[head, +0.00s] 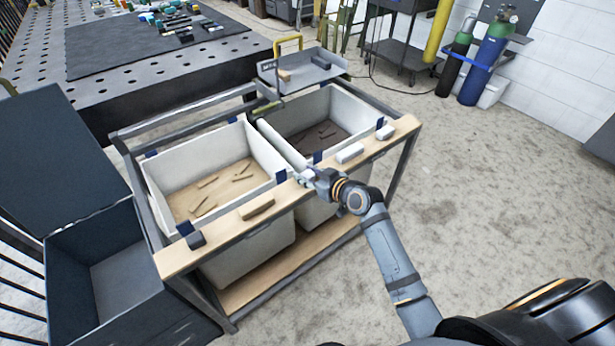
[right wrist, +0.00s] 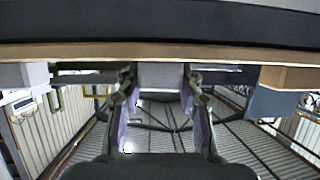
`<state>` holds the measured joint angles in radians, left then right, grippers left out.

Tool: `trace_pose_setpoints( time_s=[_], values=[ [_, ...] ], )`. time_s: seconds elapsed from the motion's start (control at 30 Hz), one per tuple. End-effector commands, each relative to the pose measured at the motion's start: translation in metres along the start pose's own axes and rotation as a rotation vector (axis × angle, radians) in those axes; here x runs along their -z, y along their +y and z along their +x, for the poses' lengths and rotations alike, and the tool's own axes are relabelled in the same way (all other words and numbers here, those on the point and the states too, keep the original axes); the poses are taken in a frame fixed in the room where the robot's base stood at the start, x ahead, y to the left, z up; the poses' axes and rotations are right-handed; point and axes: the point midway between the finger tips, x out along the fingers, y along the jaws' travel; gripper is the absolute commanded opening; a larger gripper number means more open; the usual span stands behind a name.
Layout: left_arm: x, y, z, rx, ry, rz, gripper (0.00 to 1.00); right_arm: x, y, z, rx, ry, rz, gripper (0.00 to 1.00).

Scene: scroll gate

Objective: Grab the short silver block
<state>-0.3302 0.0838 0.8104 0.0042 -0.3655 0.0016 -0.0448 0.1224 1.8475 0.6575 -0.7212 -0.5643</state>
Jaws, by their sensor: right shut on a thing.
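My right gripper (head: 310,178) is at the front wooden ledge (head: 228,225) of the bin stand, between a tan block and a longer silver block. In the right wrist view its two fingers (right wrist: 160,110) stand on either side of a short silver block (right wrist: 160,76), and the gripper is shut on it. The block is at the ledge; the head view shows it mostly hidden by the gripper. My left gripper is not in view.
On the ledge are a dark block (head: 196,240), a tan block (head: 257,209), a longer silver block (head: 350,153) and another pale block (head: 385,132). Behind are two white bins (head: 268,152) with brown pieces. Floor at right is clear.

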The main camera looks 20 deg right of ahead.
Motion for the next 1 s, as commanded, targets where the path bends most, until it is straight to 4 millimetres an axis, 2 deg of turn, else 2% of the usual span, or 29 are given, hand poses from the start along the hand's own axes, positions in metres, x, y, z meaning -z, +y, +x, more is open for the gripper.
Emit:
trace_pose_setpoints(
  time_s=[0.27, 0.4, 0.47, 0.7, 0.83, 1.0],
  values=[
    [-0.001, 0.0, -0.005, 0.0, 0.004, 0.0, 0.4, 0.006, 0.0, -0.002, 0.0, 0.001, 0.0, 0.03],
    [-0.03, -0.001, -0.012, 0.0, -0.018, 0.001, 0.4, 0.021, 0.0, -0.008, 0.0, 0.001, -0.001, 0.03],
    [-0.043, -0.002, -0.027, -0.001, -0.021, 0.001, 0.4, 0.04, 0.0, -0.016, 0.001, 0.002, -0.001, 0.03],
    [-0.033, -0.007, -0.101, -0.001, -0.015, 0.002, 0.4, 0.084, -0.035, -0.073, 0.002, 0.0, 0.004, 0.03],
    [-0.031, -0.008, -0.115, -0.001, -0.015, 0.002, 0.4, 0.081, -0.061, -0.102, 0.003, -0.002, 0.008, 0.03],
    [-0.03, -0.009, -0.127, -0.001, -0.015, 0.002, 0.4, 0.083, -0.084, -0.129, 0.0, 0.0, 0.006, 0.03]
  ],
)
